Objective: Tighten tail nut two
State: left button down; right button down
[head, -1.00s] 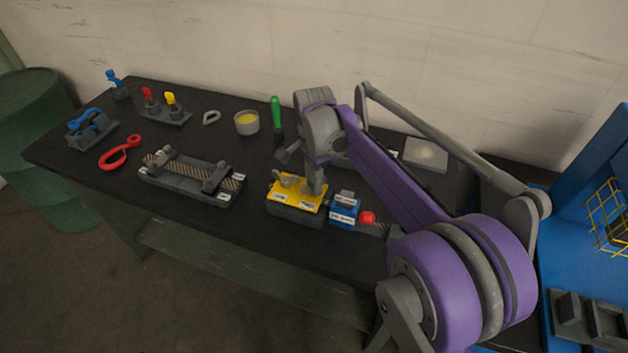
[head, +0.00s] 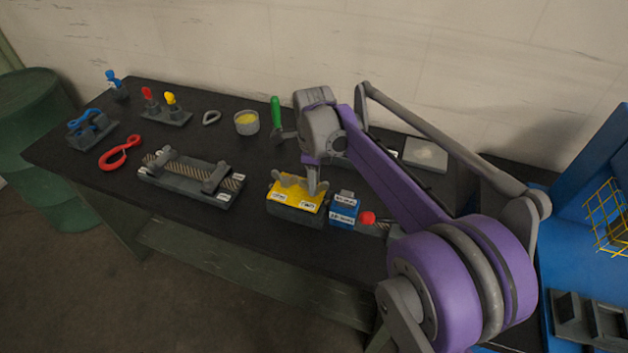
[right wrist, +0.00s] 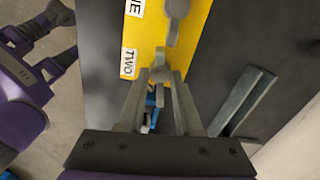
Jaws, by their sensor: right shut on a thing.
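The yellow block (head: 283,193) sits on a dark base on the bench and bears two grey winged nuts and white labels. In the right wrist view the yellow plate (right wrist: 148,45) shows the label TWO (right wrist: 129,63) beside the nearer nut, tail nut two (right wrist: 160,75). The other nut (right wrist: 176,10) stands farther along the plate. My right gripper (head: 313,190) points down over the block's right end. In the right wrist view its fingers (right wrist: 160,88) are shut on tail nut two. The nut's lower part is hidden. My left gripper is not in view.
A blue block (head: 344,212) with white labels and a red knob (head: 367,217) stand just right of the yellow block. A chain fixture (head: 190,180) lies to the left. A green-handled tool (head: 276,112) stands behind. Bare bench lies in front.

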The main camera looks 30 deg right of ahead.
jog(key=shift+m, duration=0.6)
dwell(1.0)
dwell(0.6)
jog(key=c, duration=0.9)
grip_release()
notch_tip(320, 180, up, 11)
jog(key=shift+f+p, duration=0.1)
jog(key=shift+p, duration=0.25)
